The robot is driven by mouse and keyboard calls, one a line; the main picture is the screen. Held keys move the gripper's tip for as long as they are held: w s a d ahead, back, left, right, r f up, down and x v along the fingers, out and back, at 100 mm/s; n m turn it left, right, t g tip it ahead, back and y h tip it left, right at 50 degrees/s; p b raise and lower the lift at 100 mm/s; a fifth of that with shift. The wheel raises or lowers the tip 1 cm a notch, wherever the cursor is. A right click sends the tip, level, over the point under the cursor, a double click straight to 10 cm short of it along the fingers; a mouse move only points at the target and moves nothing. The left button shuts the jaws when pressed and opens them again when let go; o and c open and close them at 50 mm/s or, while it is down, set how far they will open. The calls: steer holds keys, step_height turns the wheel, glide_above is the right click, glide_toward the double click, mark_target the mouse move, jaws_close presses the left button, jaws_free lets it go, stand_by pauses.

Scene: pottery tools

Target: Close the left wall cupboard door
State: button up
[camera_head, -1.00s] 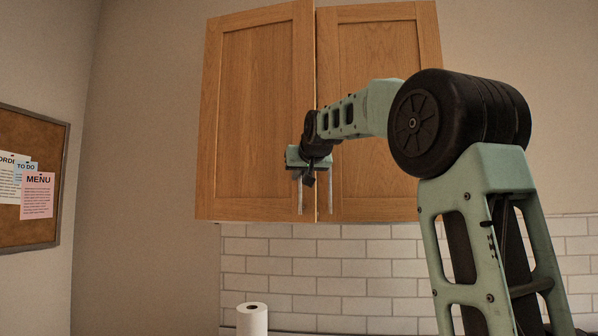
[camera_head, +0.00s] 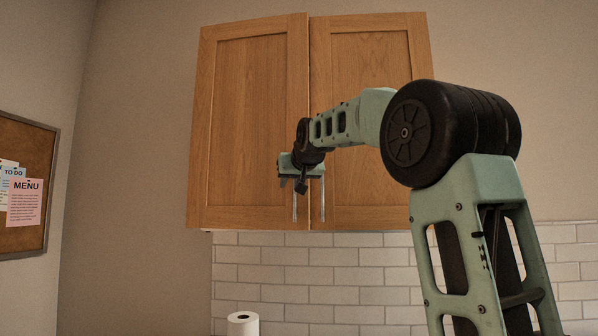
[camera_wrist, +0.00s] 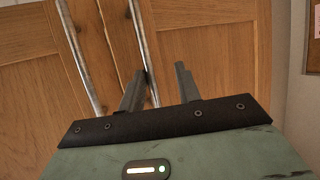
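The left wall cupboard door (camera_head: 248,120) is a wooden panel. It stands nearly flush with the right door (camera_head: 365,60), with a thin dark line between them; I cannot tell if it is fully shut. Its vertical metal bar handle (camera_head: 294,207) is near its lower inner edge. My gripper (camera_head: 293,184) is in front of that handle. In the wrist view, which looks turned over, the left door (camera_wrist: 210,40) is on the right. My fingers (camera_wrist: 159,80) are apart, with its handle (camera_wrist: 141,45) between them in the picture; contact is unclear.
The right door's handle (camera_head: 322,203) is close beside my gripper. A paper roll (camera_head: 243,325) stands below the cupboard, in front of white tiles (camera_head: 345,275). A cork board (camera_head: 35,150) hangs on the left wall. The space left of the cupboard is clear.

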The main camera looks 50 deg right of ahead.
steer(key=b+v, duration=0.4)
steer(key=v, duration=1.3)
steer(key=shift+b, duration=0.3)
steer(key=shift+a+f, duration=0.1)
steer(key=w+a+f+n+g+y, duration=0.1)
steer(key=w+a+f+n+y, duration=0.15)
steer(key=a+f, duration=0.5)
steer(key=w+a+f+n+g+y, duration=0.1)
steer(key=w+a+f+n+y, duration=0.1)
steer(key=w+a+f, duration=0.4)
steer(key=s+a+f+n+g+y, duration=0.2)
steer(key=s+a+f+n, duration=0.1)
steer(key=a+f, duration=1.15)
steer(key=s+a+f+n+g+y, duration=0.1)
steer(key=s+a+f+g, duration=0.1)
steer(key=s+a+f, duration=0.4)
steer(key=s+a+f+n+g+y, duration=0.1)
steer(key=s+f+n+g, duration=0.15)
steer(key=f, duration=0.55)
steer(key=s+a+f+n+g+h, duration=0.1)
steer(key=s+f+n+g, duration=0.1)
steer(key=s+f, duration=1.2)
steer(key=s+g, duration=0.1)
steer(key=s, duration=0.3)
steer(key=shift+a+h, duration=0.35)
steer(key=shift+a, duration=0.05)
